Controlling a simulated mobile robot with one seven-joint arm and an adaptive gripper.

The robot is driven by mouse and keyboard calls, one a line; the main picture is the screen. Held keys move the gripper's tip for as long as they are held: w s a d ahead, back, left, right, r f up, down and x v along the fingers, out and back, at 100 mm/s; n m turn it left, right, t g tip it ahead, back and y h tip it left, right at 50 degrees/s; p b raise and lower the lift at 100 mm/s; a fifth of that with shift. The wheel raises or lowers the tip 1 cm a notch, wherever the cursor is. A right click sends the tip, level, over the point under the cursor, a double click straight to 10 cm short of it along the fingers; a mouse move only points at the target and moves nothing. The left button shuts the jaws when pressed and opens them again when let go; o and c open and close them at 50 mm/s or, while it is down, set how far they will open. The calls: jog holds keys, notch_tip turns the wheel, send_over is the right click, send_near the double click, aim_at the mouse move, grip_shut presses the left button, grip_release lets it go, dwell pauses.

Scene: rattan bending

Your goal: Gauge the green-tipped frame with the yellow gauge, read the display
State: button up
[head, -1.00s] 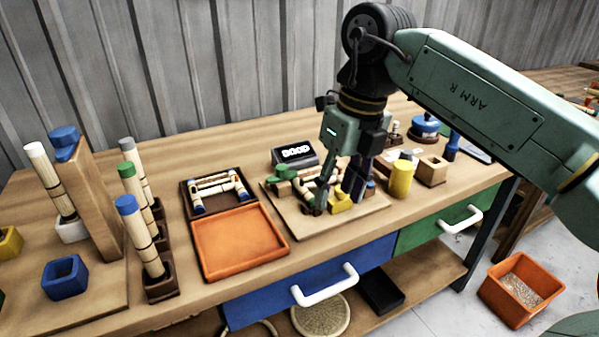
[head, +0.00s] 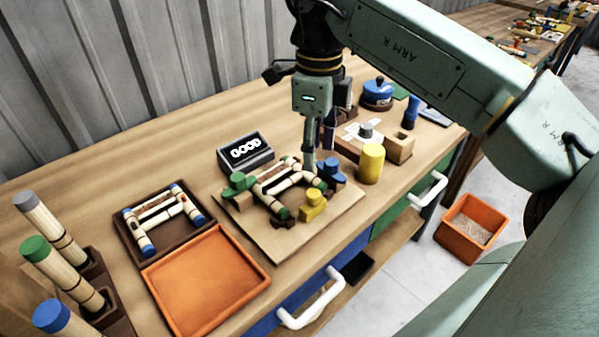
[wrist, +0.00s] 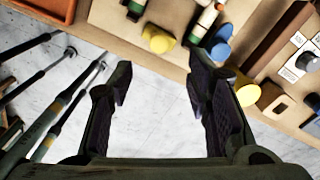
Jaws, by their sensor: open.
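The green-tipped frame (head: 287,178), pale rattan with dark bands, lies on a wooden board (head: 262,248). The yellow gauge (head: 312,207) sits at the board's front right, close beside a green tip of the frame. It also shows in the wrist view (wrist: 158,39). My gripper (head: 318,155) is above the right side of the board, pointing down, and partly covers the frame's far right. In the wrist view its fingers (wrist: 160,85) are apart with nothing between them.
A green block (head: 240,183) and a blue one (head: 331,170) also stand on the board. A dark tray with a blue-tipped frame (head: 163,218) and an empty orange tray (head: 205,280) lie left. A yellow cylinder (head: 370,163) stands right. Capped rattan sticks (head: 65,270) stand front left.

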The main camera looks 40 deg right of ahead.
aim_at(314, 193)
notch_tip(314, 193, down, 10)
jog(key=b, duration=0.6)
jog(key=shift+s+f, duration=0.1)
jog(key=shift+f, duration=0.1)
jog(key=shift+c, duration=0.5)
grip_shut()
